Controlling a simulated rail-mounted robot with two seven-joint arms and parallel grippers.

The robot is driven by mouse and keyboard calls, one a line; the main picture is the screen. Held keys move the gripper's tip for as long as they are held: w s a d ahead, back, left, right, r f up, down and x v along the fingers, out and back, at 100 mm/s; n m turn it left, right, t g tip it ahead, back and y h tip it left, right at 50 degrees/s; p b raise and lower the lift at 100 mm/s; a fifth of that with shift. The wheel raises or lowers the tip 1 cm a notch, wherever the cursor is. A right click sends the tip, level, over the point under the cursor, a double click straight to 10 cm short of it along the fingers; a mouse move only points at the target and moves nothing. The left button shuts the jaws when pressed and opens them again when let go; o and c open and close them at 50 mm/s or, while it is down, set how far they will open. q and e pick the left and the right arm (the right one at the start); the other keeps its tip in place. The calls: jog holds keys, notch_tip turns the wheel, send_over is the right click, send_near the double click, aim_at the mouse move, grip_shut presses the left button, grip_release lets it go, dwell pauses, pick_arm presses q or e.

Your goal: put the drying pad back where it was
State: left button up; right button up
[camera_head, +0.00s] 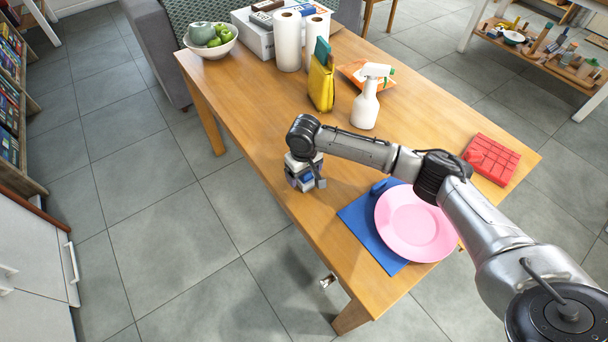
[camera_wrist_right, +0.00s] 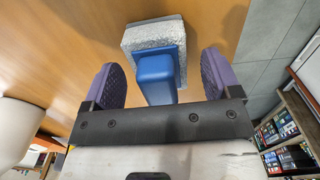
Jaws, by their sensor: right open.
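The drying pad appears to be the grey speckled block with a blue handle (camera_wrist_right: 156,68) in the right wrist view, over the wooden table top. My right gripper (camera_wrist_right: 160,82) is open, with one purple finger on each side of the handle and gaps between. In the head view my right gripper (camera_head: 306,182) points down near the table's left edge, and only a bit of blue shows between its fingers. I cannot tell whether the pad touches the wood. My left gripper is not in view.
A pink plate (camera_head: 415,225) lies on a blue mat (camera_head: 358,222), with a small dark-blue item beside it, partly behind my arm. A red rack-like item (camera_head: 491,159), a white spray bottle (camera_head: 366,105), a yellow pouch (camera_head: 321,84) and paper rolls (camera_head: 288,42) stand farther off. Mid-table wood is clear.

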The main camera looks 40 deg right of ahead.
notch_tip(320, 180, up, 9)
jog(key=shift+p, duration=0.85)
jog(key=shift+r, duration=0.65)
